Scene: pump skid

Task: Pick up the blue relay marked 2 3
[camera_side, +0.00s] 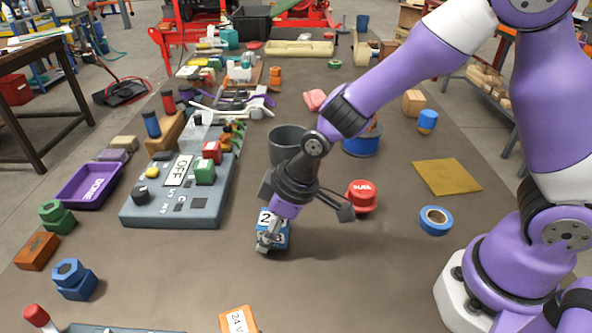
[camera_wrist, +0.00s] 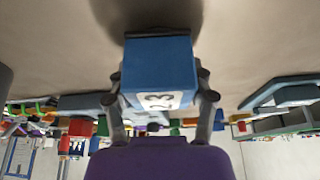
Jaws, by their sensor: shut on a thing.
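The blue relay (camera_side: 280,233) is in my gripper, low over the brown table in the side view. A white label with a 2 shows on its top in that view. In the wrist view the blue relay (camera_wrist: 157,60) sits between both fingers, and its white label reads 2 3. My gripper (camera_wrist: 160,105) is shut on it, with one finger against each side. In the side view my gripper (camera_side: 271,238) points down and hides part of the relay. I cannot tell whether the relay's underside touches the table.
A grey panel marked OFF (camera_side: 178,205) lies to the left, with a purple DONE tray (camera_side: 90,186) beyond it. A red knob (camera_side: 361,197), a blue tape roll (camera_side: 436,220) and a yellow plate (camera_side: 447,176) lie to the right. An orange block (camera_side: 238,320) is in front.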

